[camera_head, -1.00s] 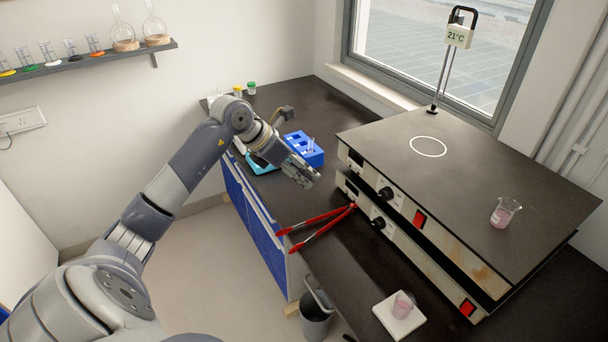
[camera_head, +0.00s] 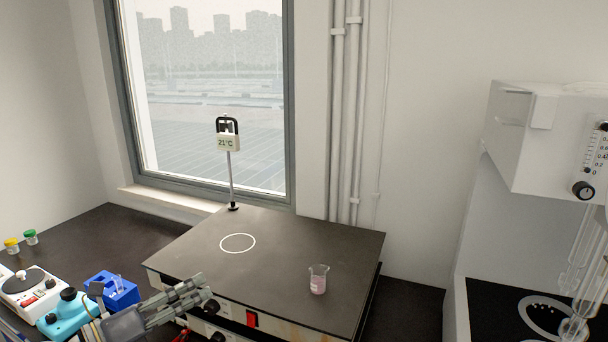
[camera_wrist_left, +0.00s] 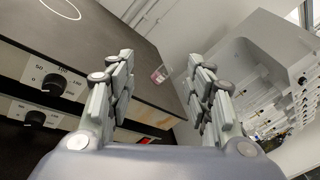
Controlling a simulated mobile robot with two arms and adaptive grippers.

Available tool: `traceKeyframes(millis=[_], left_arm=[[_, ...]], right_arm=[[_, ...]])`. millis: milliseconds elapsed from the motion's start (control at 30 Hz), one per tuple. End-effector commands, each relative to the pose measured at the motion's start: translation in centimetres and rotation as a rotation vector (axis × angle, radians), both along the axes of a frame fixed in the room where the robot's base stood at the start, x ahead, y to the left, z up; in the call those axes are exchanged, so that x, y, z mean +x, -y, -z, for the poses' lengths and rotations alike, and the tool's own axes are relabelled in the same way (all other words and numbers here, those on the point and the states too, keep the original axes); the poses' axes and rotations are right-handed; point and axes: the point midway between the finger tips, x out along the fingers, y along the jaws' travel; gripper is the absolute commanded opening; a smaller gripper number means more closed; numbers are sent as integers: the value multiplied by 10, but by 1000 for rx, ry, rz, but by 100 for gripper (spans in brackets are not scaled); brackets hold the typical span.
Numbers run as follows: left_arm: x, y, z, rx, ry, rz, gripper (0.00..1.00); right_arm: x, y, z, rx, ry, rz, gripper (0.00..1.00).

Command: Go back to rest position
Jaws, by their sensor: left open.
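My left gripper (camera_head: 190,298) is at the lower left of the head view, in front of the hotplate's left front side. It is open and empty. Its two spread fingers also show in the left wrist view (camera_wrist_left: 160,88), with nothing between them but the view beyond. The black-topped hotplate (camera_head: 290,262) has a white ring on top and shows at the left of the wrist view (camera_wrist_left: 105,50). My right gripper is not in view.
A beaker with pink contents (camera_head: 318,280) stands on the hotplate. A 21°C display (camera_head: 228,143) is on a rod behind. A blue rack (camera_head: 118,293), teal device (camera_head: 66,318) and white device (camera_head: 30,290) sit at left. A white apparatus (camera_head: 550,140) is at right.

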Motion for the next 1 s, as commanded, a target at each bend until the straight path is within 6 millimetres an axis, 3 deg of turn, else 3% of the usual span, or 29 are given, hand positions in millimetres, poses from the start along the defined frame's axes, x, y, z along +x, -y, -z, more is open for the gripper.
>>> traceKeyframes(millis=[67,200,267,367,500,667,800,900,1000], left_arm=[[-5,6,-18,-214,11,-49,48],[-11,-10,-37,-593,-15,-181,48],[-13,-24,-36,-749,-45,-255,48],[-19,-50,-20,-1001,-122,-397,48],[-35,-83,31,-1313,-282,-634,48],[-76,-95,117,-1598,-536,-951,48],[-133,-78,193,-1749,-807,-1243,48],[-175,-56,229,-1795,-986,-1417,48],[-214,-34,253,-1801,-1141,-1557,48]], right_arm=[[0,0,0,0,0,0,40],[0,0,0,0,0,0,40],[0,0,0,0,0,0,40],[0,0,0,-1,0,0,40],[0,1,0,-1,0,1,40],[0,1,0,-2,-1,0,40],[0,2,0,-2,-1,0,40],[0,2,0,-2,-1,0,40],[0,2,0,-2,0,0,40]])
